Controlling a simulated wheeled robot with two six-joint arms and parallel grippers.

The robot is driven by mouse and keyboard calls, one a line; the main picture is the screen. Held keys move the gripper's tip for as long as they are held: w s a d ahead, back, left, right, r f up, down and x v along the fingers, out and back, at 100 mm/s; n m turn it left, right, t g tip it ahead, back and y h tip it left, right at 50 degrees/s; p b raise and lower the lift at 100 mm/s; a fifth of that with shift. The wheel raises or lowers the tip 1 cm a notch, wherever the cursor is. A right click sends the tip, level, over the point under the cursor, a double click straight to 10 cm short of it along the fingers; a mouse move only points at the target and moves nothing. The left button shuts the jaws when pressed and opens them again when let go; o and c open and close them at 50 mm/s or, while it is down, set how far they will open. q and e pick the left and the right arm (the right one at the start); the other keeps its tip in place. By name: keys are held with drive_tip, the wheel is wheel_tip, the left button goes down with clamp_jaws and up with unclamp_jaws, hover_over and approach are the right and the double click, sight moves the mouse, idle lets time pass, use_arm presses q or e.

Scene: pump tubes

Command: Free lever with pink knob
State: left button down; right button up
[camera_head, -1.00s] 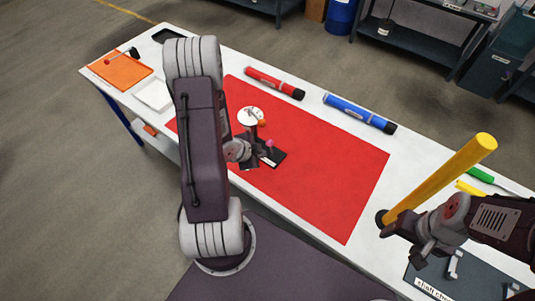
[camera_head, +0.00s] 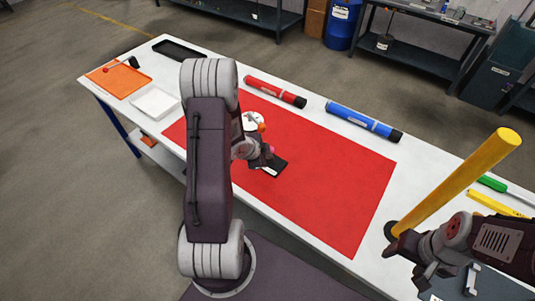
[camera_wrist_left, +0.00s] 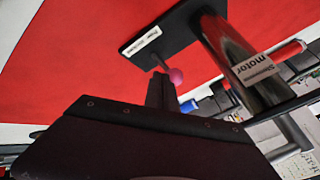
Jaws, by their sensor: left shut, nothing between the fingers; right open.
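The pink knob (camera_head: 270,148) sits on a short lever on a small pump fixture, whose dark base plate (camera_head: 278,167) lies on the red mat. In the left wrist view the knob (camera_wrist_left: 175,76) is just beyond my left gripper's fingertips, beside a silver cylinder (camera_wrist_left: 240,60) labelled motor. My left gripper (camera_head: 265,158) is shut and empty, close beside the knob; I cannot tell if they touch. It hides part of the fixture in the head view. My right gripper (camera_head: 405,262) is open, beside the foot of a standing yellow tube (camera_head: 455,180).
The red mat (camera_head: 340,190) is clear right of the fixture. Red (camera_head: 275,92) and blue (camera_head: 364,122) tubes lie along the far edge. An orange tray (camera_head: 118,80), a white tray (camera_head: 154,103) and a black tray (camera_head: 180,49) sit at left. A green-handled tool (camera_head: 492,184) lies at right.

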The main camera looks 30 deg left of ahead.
use_arm(q)
drive_tip(key=shift+a+r+p, duration=0.1)
drive_tip(key=shift+a+p, duration=0.4)
drive_tip(key=shift+a, duration=0.4)
drive_tip(key=shift+f, duration=0.2)
drive_tip(key=shift+d, duration=0.15)
